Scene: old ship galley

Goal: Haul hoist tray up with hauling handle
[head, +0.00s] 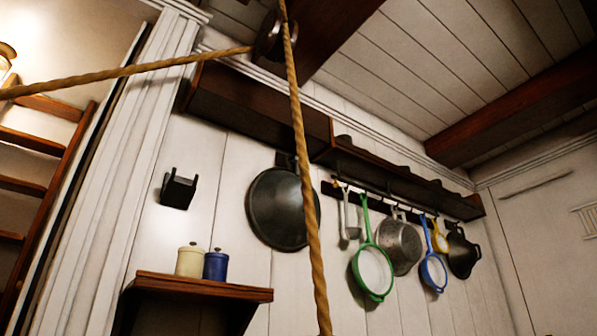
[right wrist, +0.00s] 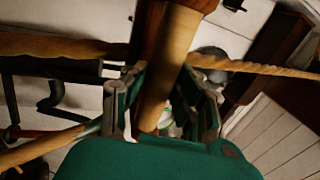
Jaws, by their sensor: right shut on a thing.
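The hoist rope (head: 304,160) runs down the middle of the head view from a pulley (head: 266,36) under a dark ceiling beam. Another length of it slants away to the left. In the right wrist view the brown wooden hauling handle (right wrist: 178,50) stands between the two fingers of my right gripper (right wrist: 165,92), which is shut on it. Rope (right wrist: 255,67) crosses beside the handle there. The hoist tray is not visible. My left gripper is in neither view.
Pans and strainers, such as a green strainer (head: 373,270) and a large dark pan (head: 280,208), hang on the wall under a dark shelf (head: 255,105). Two canisters stand on a small wooden shelf (head: 200,288). A wooden ladder (head: 50,160) is at the left.

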